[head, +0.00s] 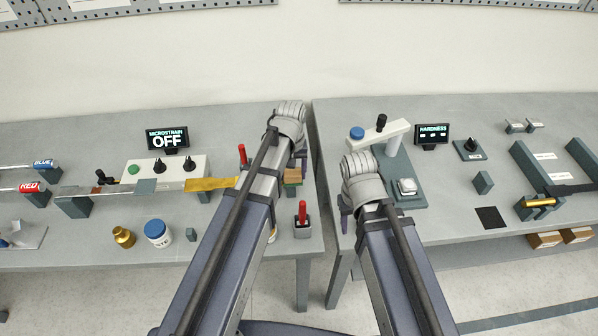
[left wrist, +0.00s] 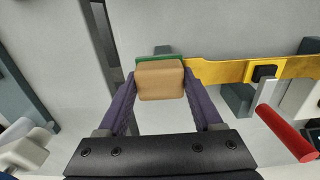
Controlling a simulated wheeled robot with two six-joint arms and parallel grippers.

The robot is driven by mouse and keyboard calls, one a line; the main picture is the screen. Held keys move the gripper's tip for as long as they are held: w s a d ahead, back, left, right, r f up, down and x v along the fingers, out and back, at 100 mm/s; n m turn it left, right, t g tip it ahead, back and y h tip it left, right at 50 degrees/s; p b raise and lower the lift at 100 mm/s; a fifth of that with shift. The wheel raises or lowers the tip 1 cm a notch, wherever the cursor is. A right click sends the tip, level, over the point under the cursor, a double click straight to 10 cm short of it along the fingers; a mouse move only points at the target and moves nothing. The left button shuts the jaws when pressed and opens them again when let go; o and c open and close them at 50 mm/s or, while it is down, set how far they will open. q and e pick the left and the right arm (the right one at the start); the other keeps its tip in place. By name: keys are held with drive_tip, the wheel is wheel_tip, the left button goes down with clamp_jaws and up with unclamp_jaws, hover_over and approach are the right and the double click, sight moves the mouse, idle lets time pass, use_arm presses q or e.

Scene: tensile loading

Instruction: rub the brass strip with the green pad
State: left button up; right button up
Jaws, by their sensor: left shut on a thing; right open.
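The brass strip (head: 211,184) is a flat yellow bar at the left bench, its right part hidden behind my left arm in the head view. In the left wrist view the brass strip (left wrist: 225,71) runs from the right edge to beside the block. My left gripper (head: 294,168) is shut on a tan block with the green pad (left wrist: 158,57) on its far side. The pad also shows in the head view (head: 291,184). The pad is close to the strip's end; I cannot tell if they touch. My right gripper (head: 350,213) is open, partly hidden by its arm.
A red-handled tool (head: 302,213) stands in a holder near the left bench's right edge. A control box (head: 167,171) stands behind the strip. A hardness tester (head: 393,155) stands by my right gripper. A gap separates the two benches.

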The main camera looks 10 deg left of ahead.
use_arm(q)
drive_tip(key=shift+s+a, duration=0.2)
drive_tip(key=shift+a, duration=0.55)
drive_tip(key=shift+s+a, duration=0.2)
drive_tip(key=shift+a, duration=0.55)
drive_tip(key=shift+a, duration=0.15)
drive_tip(key=shift+s+a+f, duration=0.1)
drive_tip(key=shift+s+a, duration=0.15)
drive_tip(key=shift+a, duration=0.4)
drive_tip(key=shift+s+a, duration=0.25)
drive_tip(key=shift+a, duration=0.35)
drive_tip(key=shift+w+a+r+p, duration=0.1)
drive_tip(key=shift+a+r+p, duration=0.05)
drive_tip(key=shift+r+p, duration=0.55)
wheel_tip(320, 180, up, 3)
drive_tip(key=shift+f+p, duration=0.15)
drive_tip(key=shift+p, duration=1.1)
drive_tip(key=shift+r+p, duration=0.95)
